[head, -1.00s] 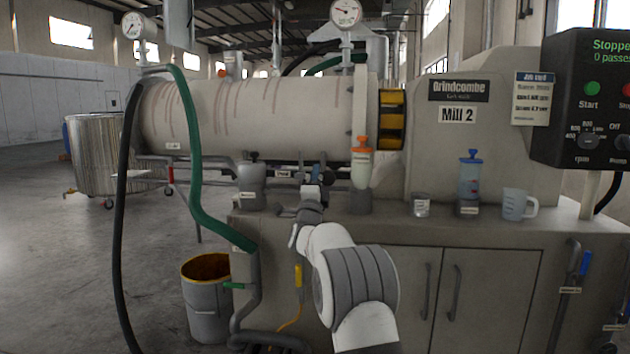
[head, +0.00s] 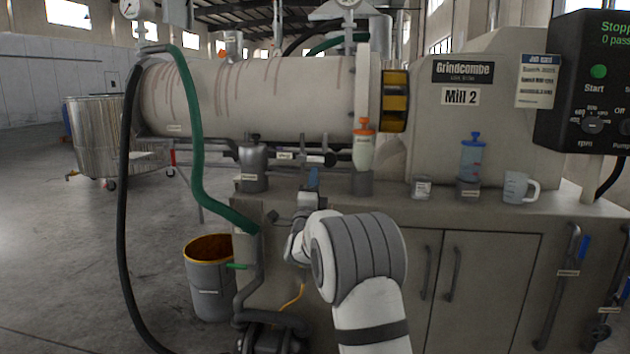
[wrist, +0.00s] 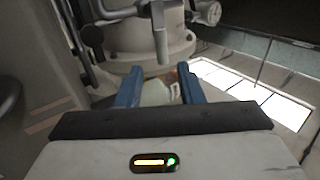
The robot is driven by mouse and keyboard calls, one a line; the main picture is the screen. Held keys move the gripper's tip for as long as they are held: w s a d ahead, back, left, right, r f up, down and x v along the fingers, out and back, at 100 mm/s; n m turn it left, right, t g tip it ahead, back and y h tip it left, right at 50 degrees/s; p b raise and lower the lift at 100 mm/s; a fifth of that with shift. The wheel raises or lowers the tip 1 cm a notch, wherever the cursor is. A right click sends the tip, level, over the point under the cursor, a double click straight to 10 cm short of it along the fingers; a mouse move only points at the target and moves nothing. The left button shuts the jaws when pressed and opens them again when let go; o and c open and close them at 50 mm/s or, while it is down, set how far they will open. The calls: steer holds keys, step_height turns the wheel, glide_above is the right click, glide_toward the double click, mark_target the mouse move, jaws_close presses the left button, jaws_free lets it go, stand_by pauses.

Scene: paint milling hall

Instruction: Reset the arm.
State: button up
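My arm reaches forward in the head view, in front of the cabinet below the mill.
The counter holds a grey lidded pot (head: 253,168), an orange-capped bottle (head: 363,150), a blue-topped container (head: 471,158) and a clear jug (head: 518,187). A green hose (head: 195,140) and black hose (head: 126,200) hang left. A bucket (head: 208,285) stands on the floor.

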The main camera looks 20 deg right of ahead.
steer(key=s+a+r+n+g+y+p, duration=0.65)
steer(key=s+r+n+y+p, duration=0.4)
steer(key=p, duration=0.55)
steer(key=s+a+r+n+g+p, duration=0.1)
steer(key=s+n+g+p, duration=0.5)
steer(key=s, duration=1.3)
steer(key=s+a+r+n+g+p, duration=0.2)
steer(key=s+n+g+p, duration=0.4)
steer(key=s+p, duration=0.7)
steer(key=s+g, duration=0.1)
steer(key=s, duration=0.5)
steer(key=shift+r+n, duration=0.35)
